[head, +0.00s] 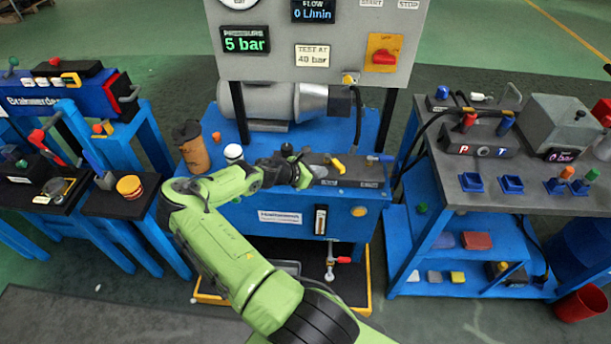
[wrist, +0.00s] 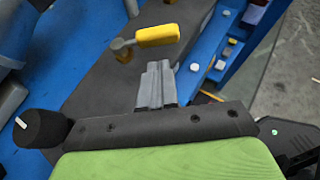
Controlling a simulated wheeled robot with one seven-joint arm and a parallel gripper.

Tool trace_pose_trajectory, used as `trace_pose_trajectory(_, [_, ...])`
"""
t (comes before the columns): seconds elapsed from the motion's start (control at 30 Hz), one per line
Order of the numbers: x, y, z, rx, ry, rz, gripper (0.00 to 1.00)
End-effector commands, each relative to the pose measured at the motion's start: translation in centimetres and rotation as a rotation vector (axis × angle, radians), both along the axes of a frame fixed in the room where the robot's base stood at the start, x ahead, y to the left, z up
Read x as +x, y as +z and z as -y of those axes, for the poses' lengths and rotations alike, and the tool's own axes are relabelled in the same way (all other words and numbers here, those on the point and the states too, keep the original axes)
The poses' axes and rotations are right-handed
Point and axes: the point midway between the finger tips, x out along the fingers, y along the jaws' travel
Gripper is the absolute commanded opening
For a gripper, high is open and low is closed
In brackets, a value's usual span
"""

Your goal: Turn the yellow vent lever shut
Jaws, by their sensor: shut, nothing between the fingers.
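The yellow vent lever (head: 338,166) stands on the dark valve block on top of the blue hydraulic bench, in the middle of the head view. In the wrist view the lever (wrist: 158,36) shows a yellow grip on a grey stem, pointing right, just beyond my fingertips. My gripper (head: 308,176) is at the left of the lever in the head view. In the wrist view my gripper (wrist: 157,72) has its grey fingers together with nothing between them. A gap seems to lie between the fingertips and the lever; contact cannot be told.
A grey panel (head: 320,38) with a 5 bar display rises behind the bench. A black knob (wrist: 40,128) is at the lower left of the wrist view. A blue-handled valve (head: 380,159) is right of the lever. A brown cup (head: 192,150) and side benches stand nearby.

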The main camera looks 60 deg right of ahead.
Motion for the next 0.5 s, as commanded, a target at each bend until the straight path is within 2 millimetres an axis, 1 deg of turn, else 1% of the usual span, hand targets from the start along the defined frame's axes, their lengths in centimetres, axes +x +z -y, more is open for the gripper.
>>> trace_pose_trajectory(0.03, [-0.5, 0.0, 1.0, -0.005, -0.003, 0.002, 0.0])
trace_pose_trajectory(0.1, [-0.8, 0.1, 1.9, -0.005, -0.002, 0.003, 0.0])
trace_pose_trajectory(0.2, [-1.2, 0.2, 2.7, -0.004, 0.0, 0.003, 0.0])
trace_pose_trajectory(0.3, [-1.3, 0.3, 3.0, -0.004, 0.0, 0.002, 0.0])
trace_pose_trajectory(0.5, [-1.3, 0.3, 3.0, -0.004, 0.001, 0.003, 0.0])
